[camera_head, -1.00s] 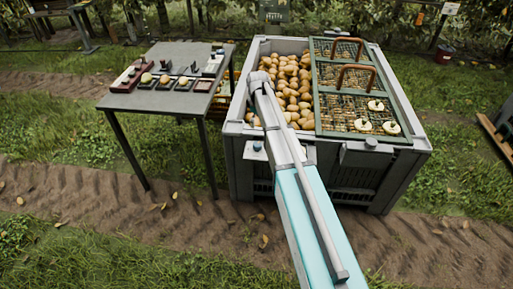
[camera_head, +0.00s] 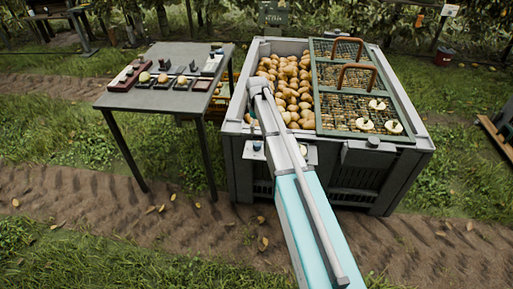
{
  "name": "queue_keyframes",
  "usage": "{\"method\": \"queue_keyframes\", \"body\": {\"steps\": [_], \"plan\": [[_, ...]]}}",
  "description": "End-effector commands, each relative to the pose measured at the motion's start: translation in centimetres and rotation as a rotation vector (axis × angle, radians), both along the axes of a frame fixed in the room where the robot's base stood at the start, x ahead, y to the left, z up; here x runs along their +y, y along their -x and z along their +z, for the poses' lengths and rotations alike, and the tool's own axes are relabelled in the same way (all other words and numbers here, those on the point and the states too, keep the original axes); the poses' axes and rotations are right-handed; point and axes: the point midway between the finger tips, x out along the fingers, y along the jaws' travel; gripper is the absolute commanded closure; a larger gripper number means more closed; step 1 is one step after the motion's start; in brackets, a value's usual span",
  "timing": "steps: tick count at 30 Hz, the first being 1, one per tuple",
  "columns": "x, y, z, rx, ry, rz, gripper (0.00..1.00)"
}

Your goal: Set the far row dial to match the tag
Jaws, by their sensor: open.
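A dial that I can surely call the far row dial is not readable at this size, nor is any tag text. A small dark blue knob (camera_head: 257,146) sits on a pale plate at the crate's front wall, left of my arm. A white sign (camera_head: 450,9) stands at the back right, too small to read. My arm reaches over the crate's front edge; my gripper is not visible.

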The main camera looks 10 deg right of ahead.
Motion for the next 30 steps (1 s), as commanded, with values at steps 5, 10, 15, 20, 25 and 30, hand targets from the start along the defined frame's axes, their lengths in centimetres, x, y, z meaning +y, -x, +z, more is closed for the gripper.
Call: {"method": "queue_keyframes", "body": {"steps": [5,10,15,20,25,30], "plan": [[0.0,0.0,-1.8,0.000,0.000,0.000,0.07],[0.0,0.0,-3.1,0.000,0.000,0.001,0.07],[0.1,0.0,-4.4,0.000,0.000,0.001,0.07],[0.1,0.0,-5.6,0.000,0.000,0.001,0.07],[0.1,0.0,-6.9,0.000,0.000,0.001,0.07],[0.1,0.0,-8.2,0.000,0.000,0.002,0.07]]}}
